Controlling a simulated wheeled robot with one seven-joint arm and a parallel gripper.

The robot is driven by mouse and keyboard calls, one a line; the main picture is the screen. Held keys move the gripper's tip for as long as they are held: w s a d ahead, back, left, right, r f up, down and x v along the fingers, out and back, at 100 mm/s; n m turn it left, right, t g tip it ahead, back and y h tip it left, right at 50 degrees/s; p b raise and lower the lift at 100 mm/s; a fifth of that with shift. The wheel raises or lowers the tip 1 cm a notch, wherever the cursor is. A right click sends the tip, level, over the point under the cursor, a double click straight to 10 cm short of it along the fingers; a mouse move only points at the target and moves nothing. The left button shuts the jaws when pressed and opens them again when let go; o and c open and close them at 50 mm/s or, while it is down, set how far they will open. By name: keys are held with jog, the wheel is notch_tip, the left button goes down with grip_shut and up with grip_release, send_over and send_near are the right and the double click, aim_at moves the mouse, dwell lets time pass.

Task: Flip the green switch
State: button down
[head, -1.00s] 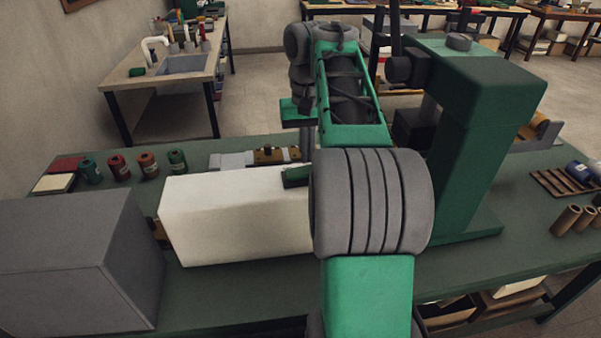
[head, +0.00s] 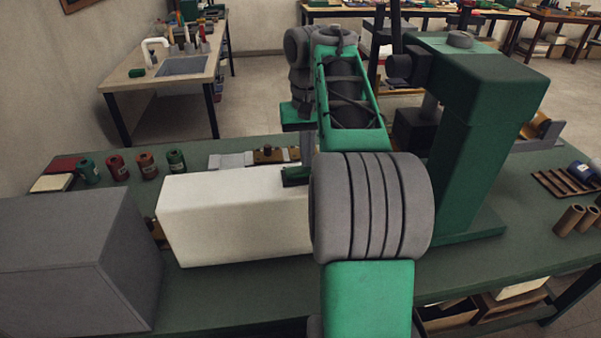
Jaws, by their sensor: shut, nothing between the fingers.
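A small dark green piece, which looks like the green switch (head: 294,176), sits on the top right of the white box (head: 230,221). My arm hides its right side. My gripper (head: 307,160) points straight down, its grey fingers shut and empty. The fingertips are right at the green switch in the picture. I cannot tell whether they touch it, and the lever's position is too small and covered to read.
A large grey box (head: 70,265) stands at the left front. Several spools, among them a red one (head: 117,168), line the back left of the bench (head: 215,297). A tall green machine (head: 465,140) stands right of my arm. Cardboard tubes (head: 569,220) are at far right.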

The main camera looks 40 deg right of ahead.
jog(key=shift+f+b, duration=0.6)
jog(key=shift+f, duration=0.05)
jog(key=shift+r, duration=0.1)
notch_tip(320, 180, up, 7)
jog(key=p, duration=0.7)
dwell(0.3)
